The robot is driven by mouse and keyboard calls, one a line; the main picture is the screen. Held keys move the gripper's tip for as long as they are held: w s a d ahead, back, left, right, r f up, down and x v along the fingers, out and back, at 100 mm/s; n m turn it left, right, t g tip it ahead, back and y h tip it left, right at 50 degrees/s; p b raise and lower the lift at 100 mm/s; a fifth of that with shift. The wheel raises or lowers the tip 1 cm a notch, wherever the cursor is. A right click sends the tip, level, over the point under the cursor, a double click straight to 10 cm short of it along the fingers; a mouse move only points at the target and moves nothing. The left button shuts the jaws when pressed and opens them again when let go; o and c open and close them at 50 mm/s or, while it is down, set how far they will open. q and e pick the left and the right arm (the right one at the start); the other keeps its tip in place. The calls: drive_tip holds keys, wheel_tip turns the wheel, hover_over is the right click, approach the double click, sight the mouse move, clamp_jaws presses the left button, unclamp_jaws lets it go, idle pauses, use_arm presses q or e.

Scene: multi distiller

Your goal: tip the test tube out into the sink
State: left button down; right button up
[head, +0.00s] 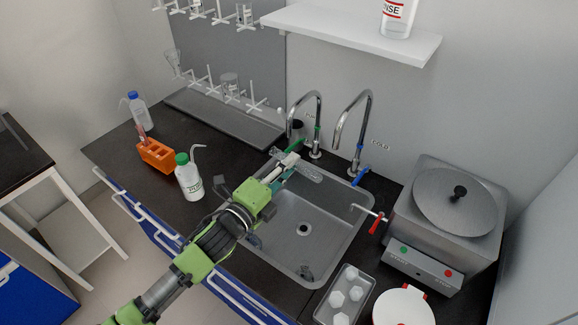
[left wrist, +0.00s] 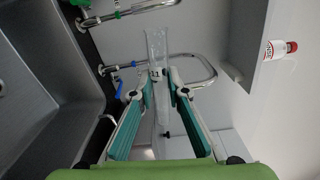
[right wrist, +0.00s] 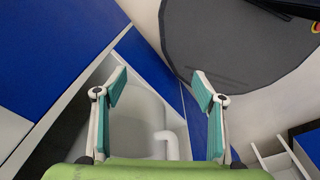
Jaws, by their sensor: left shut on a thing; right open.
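The clear test tube (head: 309,172) is gripped over the back part of the metal sink (head: 280,220) and lies close to level in the head view. My left gripper (head: 287,171) is shut on it. In the left wrist view, the tube (left wrist: 157,90) runs between the fingertips (left wrist: 157,77), with a small marked label near the grip. Whether any liquid is in it cannot be made out. The sink (left wrist: 50,90) shows at the left of that view. My right gripper (right wrist: 160,88) is open and empty, facing blue cabinet fronts; it is outside the head view.
Two curved taps (head: 362,120) stand behind the sink, close to the tube. A white bottle with green cap (head: 188,178) and an orange rack (head: 157,155) stand left. A lidded steel bath (head: 447,215) and a metal tray (head: 342,300) are right. The basin is open below.

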use_arm(q)
drive_tip(key=m, duration=1.6)
drive_tip(key=shift+m, duration=0.3)
